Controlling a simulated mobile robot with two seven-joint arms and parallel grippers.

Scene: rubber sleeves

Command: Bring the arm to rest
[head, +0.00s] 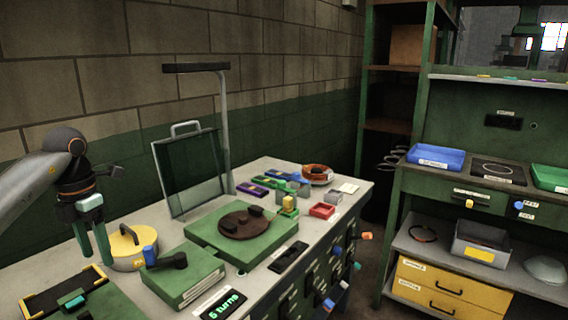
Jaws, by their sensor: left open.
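My left arm comes in from the left edge. Its gripper (93,245) points down with two green fingers spread apart and nothing between them. It hangs over the left part of the grey worktable (352,192), just left of a round yellow-lidded tin (136,262) with a black handle. Whether a finger touches the tin or table cannot be told. My right gripper does not show in the head view.
A green box with a crank (185,285), a green base with a brown disc (215,240) and a framed dark panel (190,170) stand on the table. Small colored blocks lie toward its far right end. A green shelf unit (395,215) with trays stands at right.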

